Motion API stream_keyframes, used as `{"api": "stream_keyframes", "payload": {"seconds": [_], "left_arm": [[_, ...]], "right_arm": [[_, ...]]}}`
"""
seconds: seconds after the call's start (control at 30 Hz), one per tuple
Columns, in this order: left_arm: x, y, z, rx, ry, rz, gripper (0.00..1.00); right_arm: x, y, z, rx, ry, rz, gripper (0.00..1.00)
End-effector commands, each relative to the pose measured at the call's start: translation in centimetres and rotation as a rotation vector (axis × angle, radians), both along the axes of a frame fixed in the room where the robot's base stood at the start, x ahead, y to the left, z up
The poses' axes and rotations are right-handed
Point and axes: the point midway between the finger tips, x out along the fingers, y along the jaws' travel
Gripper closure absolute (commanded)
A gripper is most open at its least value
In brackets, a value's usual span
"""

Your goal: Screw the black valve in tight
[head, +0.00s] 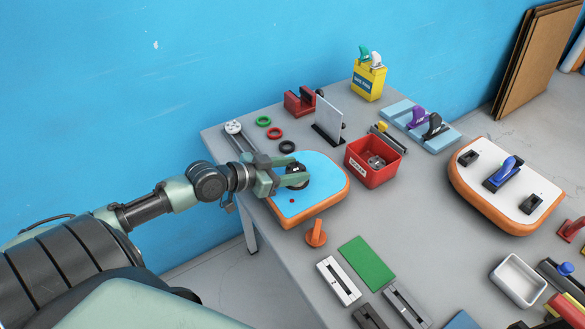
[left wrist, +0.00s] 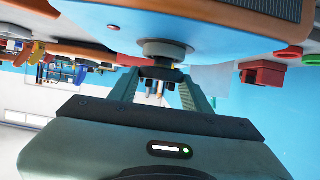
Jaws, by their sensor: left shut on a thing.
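The board (head: 322,187) with a blue top and an orange rim lies on the grey table. The black valve (head: 298,170) sits on its blue face, partly hidden by my gripper. My left gripper (head: 294,174) comes in from the left, low over the board, and is shut on the valve. In the left wrist view, which looks upside down, the board (left wrist: 215,35) fills the top. The dark valve (left wrist: 160,73) sits between my fingertips, below a grey round collar (left wrist: 165,51) on the board. How deep the valve sits is unclear. My right gripper is not in view.
A red box (head: 372,172) with parts in it stands right of the board. An orange T-shaped piece (head: 316,234) stands close to its front edge. Green, red and black rings (head: 275,133) lie behind it. A white-topped board (head: 505,185) lies at the right.

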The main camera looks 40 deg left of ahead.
Motion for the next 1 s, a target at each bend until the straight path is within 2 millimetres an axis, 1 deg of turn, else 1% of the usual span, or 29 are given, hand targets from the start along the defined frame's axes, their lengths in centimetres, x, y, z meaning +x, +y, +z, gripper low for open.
{"api": "stream_keyframes", "payload": {"seconds": [0.27,0.3,0.33,0.37,0.77,0.87,1.0], "left_arm": [[0.0,0.0,-0.8,0.000,-0.001,0.000,0.92],[0.0,0.0,-0.6,0.000,-0.001,0.001,0.41],[0.0,0.0,-0.6,0.000,-0.001,0.000,0.33],[0.0,0.0,-0.6,0.000,-0.001,0.000,0.27],[-0.3,0.1,-0.6,0.000,0.001,0.000,0.27],[-1.0,0.5,-0.4,0.003,0.003,0.001,0.27],[-2.7,1.0,0.2,0.003,0.006,-0.004,0.27]], "right_arm": [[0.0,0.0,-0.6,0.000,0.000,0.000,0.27],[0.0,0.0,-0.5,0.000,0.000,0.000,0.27],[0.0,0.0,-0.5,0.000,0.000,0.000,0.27],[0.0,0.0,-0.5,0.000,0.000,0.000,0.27],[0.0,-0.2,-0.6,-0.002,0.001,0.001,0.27],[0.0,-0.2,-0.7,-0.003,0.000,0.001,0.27],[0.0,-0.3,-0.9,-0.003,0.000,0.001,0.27]]}}
